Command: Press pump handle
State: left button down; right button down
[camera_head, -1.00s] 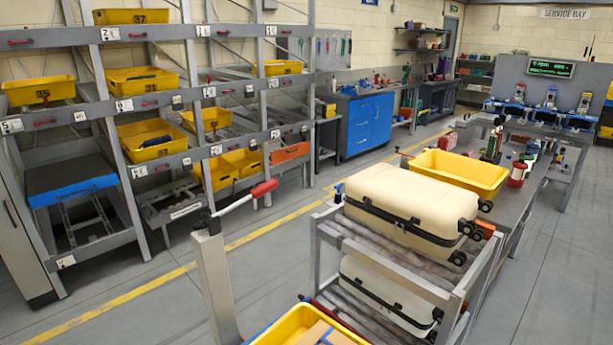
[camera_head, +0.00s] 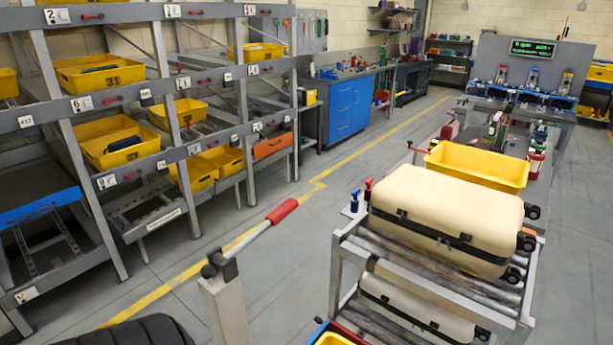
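The pump handle is a lever with a red grip (camera_head: 283,211) and a grey rod. It is hinged by a dark joint to the top of a grey post (camera_head: 226,310) in the lower middle of the head view. The lever is raised, slanting up and to the right from the post. Nothing touches the grip. Neither of my grippers is in view.
A roller rack (camera_head: 341,270) carrying cream cases (camera_head: 455,205) stands right of the post. A yellow bin (camera_head: 480,166) is behind it. Shelving with yellow bins (camera_head: 118,141) lines the left. A dark ribbed shape (camera_head: 130,332) is unclear. Grey floor is open around the yellow line.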

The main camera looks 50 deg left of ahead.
aim_at(287, 206)
jog(key=j, duration=0.7)
jog(key=k+j+z, duration=0.1)
jog(key=j, duration=0.6)
jog(key=k+j, duration=0.1)
jog(key=j, duration=0.6)
jog(key=i+z, duration=0.05)
